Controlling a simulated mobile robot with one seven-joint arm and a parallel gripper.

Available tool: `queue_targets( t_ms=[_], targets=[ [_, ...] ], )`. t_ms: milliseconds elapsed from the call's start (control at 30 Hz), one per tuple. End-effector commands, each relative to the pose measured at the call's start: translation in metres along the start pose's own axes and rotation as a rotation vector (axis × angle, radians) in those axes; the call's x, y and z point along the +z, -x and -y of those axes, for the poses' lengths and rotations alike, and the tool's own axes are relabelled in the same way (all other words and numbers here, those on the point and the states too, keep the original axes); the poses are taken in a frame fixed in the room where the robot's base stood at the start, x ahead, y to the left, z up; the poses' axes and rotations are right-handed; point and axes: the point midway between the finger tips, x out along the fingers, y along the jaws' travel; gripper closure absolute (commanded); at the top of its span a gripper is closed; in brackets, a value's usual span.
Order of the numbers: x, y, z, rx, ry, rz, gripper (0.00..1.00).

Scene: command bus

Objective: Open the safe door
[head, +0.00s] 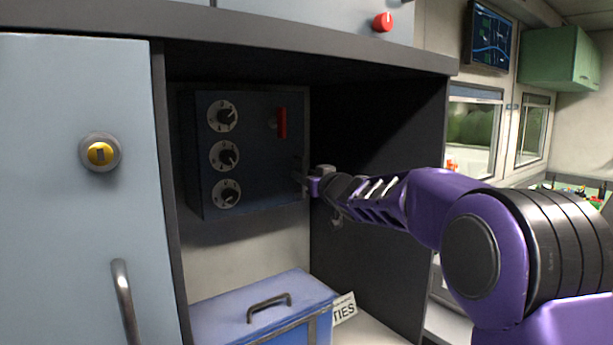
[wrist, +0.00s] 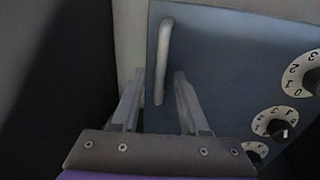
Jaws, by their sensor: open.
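The safe (head: 255,185) is a dark blue box inside an open cabinet compartment. Its door front carries three round dials (head: 224,156) in a column and a red lever (head: 281,122) at upper right. The door looks closed. My gripper (head: 305,182) is at the safe's right edge, with its tips hard to make out there. In the wrist view, a pale upright bar handle (wrist: 163,55) stands on the blue door near its edge. My gripper (wrist: 158,85) is open, with one finger on each side of the handle's lower part. I cannot tell whether either finger touches it.
A blue box with a dark handle (head: 235,315) sits on the compartment floor below the safe, beside a white sign (head: 344,308). The compartment's dark right wall (head: 385,150) is close to my arm. A grey cabinet door with a yellow lock (head: 100,154) is at left.

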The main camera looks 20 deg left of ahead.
Motion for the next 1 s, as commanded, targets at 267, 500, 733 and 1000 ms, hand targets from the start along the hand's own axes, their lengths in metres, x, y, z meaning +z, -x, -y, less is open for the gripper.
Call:
queue_targets(
  t_ms=[267,500,733,1000],
  targets=[
    [0.0001,0.0003,0.0,0.0,0.0,0.0,0.86],
    [0.0001,0.0003,0.0,0.0,0.0,0.0,1.0],
    [0.0001,0.0004,0.0,0.0,0.0,0.0,1.0],
    [0.0001,0.0004,0.0,0.0,0.0,0.0,1.0]
  ],
)
